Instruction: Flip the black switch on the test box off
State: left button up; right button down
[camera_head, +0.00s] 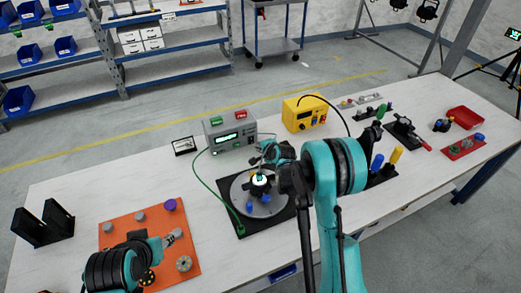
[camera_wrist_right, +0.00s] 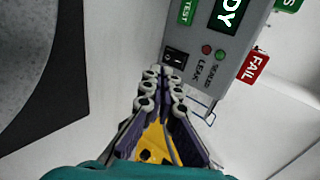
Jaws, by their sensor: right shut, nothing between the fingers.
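The test box (camera_head: 218,146) is a grey box with a lit green display, standing behind the round plate in the head view. In the right wrist view its front panel (camera_wrist_right: 202,75) fills the upper right. The black switch (camera_wrist_right: 176,57) sits on that panel beside the red and green lights. My right gripper (camera_wrist_right: 163,76) is shut and empty, its tips just short of the switch in the picture; contact cannot be told. In the head view my right gripper (camera_head: 265,150) is partly hidden near the box. My left gripper (camera_head: 172,239) is over the orange mat; its jaws are unclear.
A round grey plate (camera_head: 276,207) on a black base stands in front of the box, with a green cable to the box. A yellow instrument (camera_head: 294,120) stands right of the box. The orange mat (camera_head: 118,238) holds several small parts.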

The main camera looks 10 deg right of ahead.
aim_at(252, 142)
jog(key=b+x, duration=0.1)
jog(key=x, duration=0.4)
jog(key=shift+w+a+f, duration=0.1)
jog(key=shift+w+f, duration=0.15)
jog(key=shift+w, duration=0.05)
jog(key=shift+w+f+b, duration=0.3)
jog(key=shift+w+b, duration=0.05)
jog(key=shift+b, duration=0.25)
jog(key=shift+r, duration=0.25)
jog(key=shift+r+p, duration=0.5)
jog(key=shift+r, duration=0.2)
jog(key=v, duration=1.2)
